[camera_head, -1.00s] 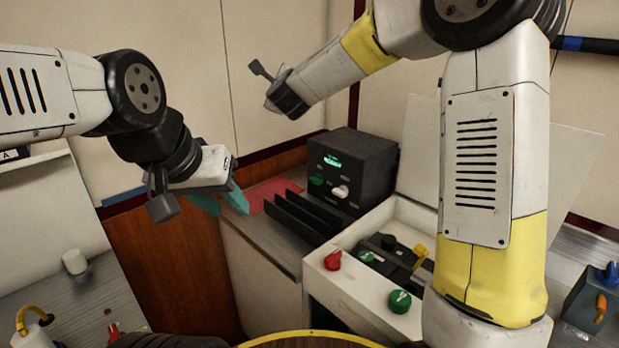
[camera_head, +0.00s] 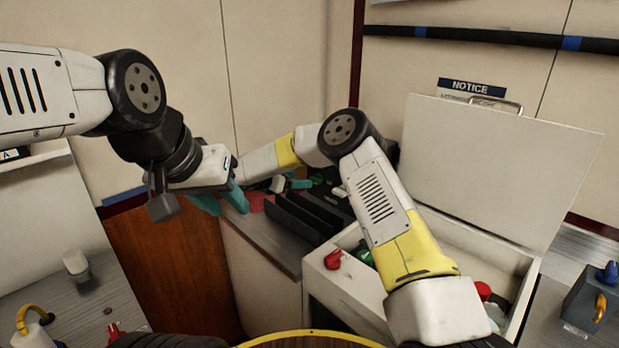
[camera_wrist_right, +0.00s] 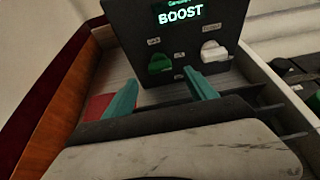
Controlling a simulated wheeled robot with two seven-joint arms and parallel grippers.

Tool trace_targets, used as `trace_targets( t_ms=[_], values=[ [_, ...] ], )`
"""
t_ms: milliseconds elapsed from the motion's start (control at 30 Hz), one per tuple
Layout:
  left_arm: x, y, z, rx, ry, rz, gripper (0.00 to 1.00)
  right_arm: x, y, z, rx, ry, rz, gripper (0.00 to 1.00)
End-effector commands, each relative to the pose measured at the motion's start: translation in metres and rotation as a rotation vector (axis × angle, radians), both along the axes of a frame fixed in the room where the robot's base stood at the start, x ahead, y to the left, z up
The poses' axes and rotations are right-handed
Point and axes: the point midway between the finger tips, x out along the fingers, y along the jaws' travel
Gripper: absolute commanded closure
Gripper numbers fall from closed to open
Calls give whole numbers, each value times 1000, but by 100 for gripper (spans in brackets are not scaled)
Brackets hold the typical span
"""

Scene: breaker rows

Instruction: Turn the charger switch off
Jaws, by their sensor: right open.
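The charger is a black box (camera_wrist_right: 180,22) with a lit display reading BOOST, a green knob (camera_wrist_right: 160,62) at left and a white knob (camera_wrist_right: 213,51) at right. The small labels by the knobs are too blurred to read. My right gripper (camera_wrist_right: 158,82) is open and empty in front of the panel, its teal fingertips just below and either side of the green knob, with no clear contact. In the head view my right forearm and gripper hide most of the charger. My left gripper (camera_head: 222,199) is open and empty, left of the counter.
Black upright dividers (camera_head: 305,218) stand on the counter just before the charger. An open white box (camera_head: 340,287) with red (camera_head: 333,259) and green knobs is at right, its lid (camera_head: 495,165) raised. A red mat (camera_wrist_right: 97,106) lies left of the charger.

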Motion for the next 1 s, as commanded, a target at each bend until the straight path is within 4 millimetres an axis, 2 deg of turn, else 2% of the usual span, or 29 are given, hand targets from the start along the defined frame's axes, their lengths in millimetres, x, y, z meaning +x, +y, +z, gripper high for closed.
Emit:
trace_targets(
  t_ms=[300,433,667,1000],
  values=[
    [0,0,0,0,0,0,64,33,-34,-20,-1,1,-1,35],
    [0,0,0,0,0,0,64,40,-40,-23,0,0,2,35],
    [0,0,0,0,0,0,64,42,-41,-24,-1,0,3,35],
    [0,0,0,0,0,0,64,41,-41,-24,-1,0,4,97]
  ],
)
